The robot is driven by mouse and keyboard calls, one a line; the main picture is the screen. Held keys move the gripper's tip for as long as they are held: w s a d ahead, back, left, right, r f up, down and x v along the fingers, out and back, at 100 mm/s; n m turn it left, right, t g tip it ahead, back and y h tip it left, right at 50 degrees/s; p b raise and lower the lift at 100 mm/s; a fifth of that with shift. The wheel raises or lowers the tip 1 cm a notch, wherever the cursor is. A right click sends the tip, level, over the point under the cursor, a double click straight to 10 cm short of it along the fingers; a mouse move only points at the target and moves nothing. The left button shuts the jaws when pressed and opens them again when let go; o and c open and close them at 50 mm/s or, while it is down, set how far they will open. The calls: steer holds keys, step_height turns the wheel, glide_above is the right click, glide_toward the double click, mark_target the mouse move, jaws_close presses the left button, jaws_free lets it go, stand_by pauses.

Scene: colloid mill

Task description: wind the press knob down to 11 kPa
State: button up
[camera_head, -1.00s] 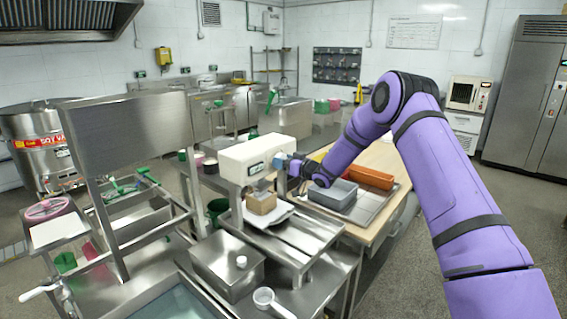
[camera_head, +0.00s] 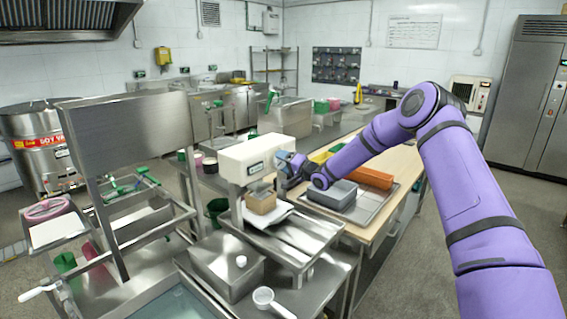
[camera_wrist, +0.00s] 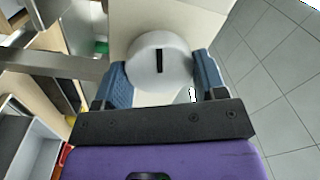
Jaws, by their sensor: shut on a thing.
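The press is a white box-shaped head (camera_head: 240,160) on a steel frame, with a small display (camera_head: 255,168) on its front. Its reading is too small to make out. The press knob (camera_wrist: 160,62) is a round white dial with a dark slot, seen face-on in the wrist view. My gripper (camera_wrist: 162,78) has its blue fingers on both sides of the knob, shut on it. In the head view my gripper (camera_head: 284,160) is at the right end of the press head and hides the knob. A tan block (camera_head: 261,202) sits under the press head.
A grey tub (camera_head: 332,194) and an orange box (camera_head: 370,178) lie just right of the press, below my forearm. A steel box (camera_head: 226,268) and a white ladle (camera_head: 266,298) are in front. The floor at right is clear.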

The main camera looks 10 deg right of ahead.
steer(key=m, duration=0.9)
steer(key=shift+f, duration=0.15)
steer(key=shift+m, duration=0.4)
steer(key=o, duration=0.9)
steer(key=shift+o, duration=0.2)
steer(key=v, duration=1)
steer(key=shift+s, duration=0.45)
steer(key=shift+d+f, duration=0.15)
